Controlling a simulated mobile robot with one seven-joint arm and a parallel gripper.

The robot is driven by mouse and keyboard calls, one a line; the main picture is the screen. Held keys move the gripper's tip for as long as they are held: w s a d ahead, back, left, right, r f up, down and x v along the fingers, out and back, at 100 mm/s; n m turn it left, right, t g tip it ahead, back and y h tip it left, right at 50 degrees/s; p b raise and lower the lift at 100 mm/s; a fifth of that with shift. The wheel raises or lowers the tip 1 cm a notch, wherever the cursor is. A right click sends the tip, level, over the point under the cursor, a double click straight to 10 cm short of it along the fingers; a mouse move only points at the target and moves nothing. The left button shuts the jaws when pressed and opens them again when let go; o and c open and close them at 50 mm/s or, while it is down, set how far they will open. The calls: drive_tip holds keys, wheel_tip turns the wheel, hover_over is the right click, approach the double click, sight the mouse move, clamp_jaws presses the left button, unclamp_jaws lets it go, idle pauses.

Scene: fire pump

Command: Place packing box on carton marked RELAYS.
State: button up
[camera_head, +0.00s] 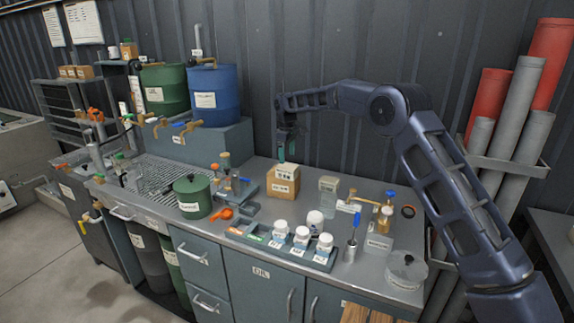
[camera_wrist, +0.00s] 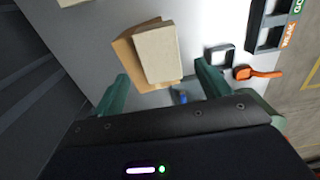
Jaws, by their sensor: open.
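A pale packing box (camera_head: 287,171) with a small label rests on top of a brown carton (camera_head: 281,189) on the grey bench. The carton's label is too small to read. In the wrist view the packing box (camera_wrist: 156,53) lies turned and offset on the carton (camera_wrist: 124,50), whose brown edge shows on the left. My gripper (camera_head: 287,152) hangs just above the packing box, fingers pointing down. In the wrist view my gripper (camera_wrist: 162,84) is open and empty, its green fingers apart, with the boxes beyond them. I cannot tell the exact gap to the box.
A translucent container (camera_head: 328,186) stands right of the carton. A tray of white-lidded jars (camera_head: 281,228) sits in front, with an orange scoop (camera_head: 223,213) to its left. A blue drum (camera_head: 213,95) stands behind left. The corrugated wall is close behind the carton.

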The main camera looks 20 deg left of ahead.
sight(289, 166)
drive_tip(key=shift+r, duration=2.3)
drive_tip(key=w+d+r+m, duration=0.1)
drive_tip(key=d+r, duration=0.3)
drive_tip(key=d, duration=0.3)
drive_tip(key=w+d+r+m+t, duration=0.1)
drive_tip(key=d+r+m, duration=0.1)
drive_tip(key=d+r, duration=0.45)
drive_tip(key=w+d+r+m, duration=0.1)
drive_tip(key=w+d+r, duration=0.15)
drive_tip(key=d, duration=0.55)
drive_tip(key=s+d+r+m+t, duration=0.1)
drive_tip(key=s+d+r+m, duration=0.2)
drive_tip(key=d, duration=0.9)
drive_tip(key=s+d+r+m, duration=0.2)
drive_tip(key=s+d+r, duration=0.2)
drive_tip(key=d, duration=0.8)
drive_tip(key=s+d+f+m+t, duration=0.2)
drive_tip(key=s+d+m, duration=0.2)
drive_tip(key=s+d, duration=1.2)
drive_tip(key=s+d+f+m, duration=0.5)
drive_tip(key=s+d+f, duration=0.3)
drive_tip(key=s+d, duration=0.3)
drive_tip(key=shift+s+d+f+t, duration=0.3)
drive_tip(key=shift+s, duration=0.75)
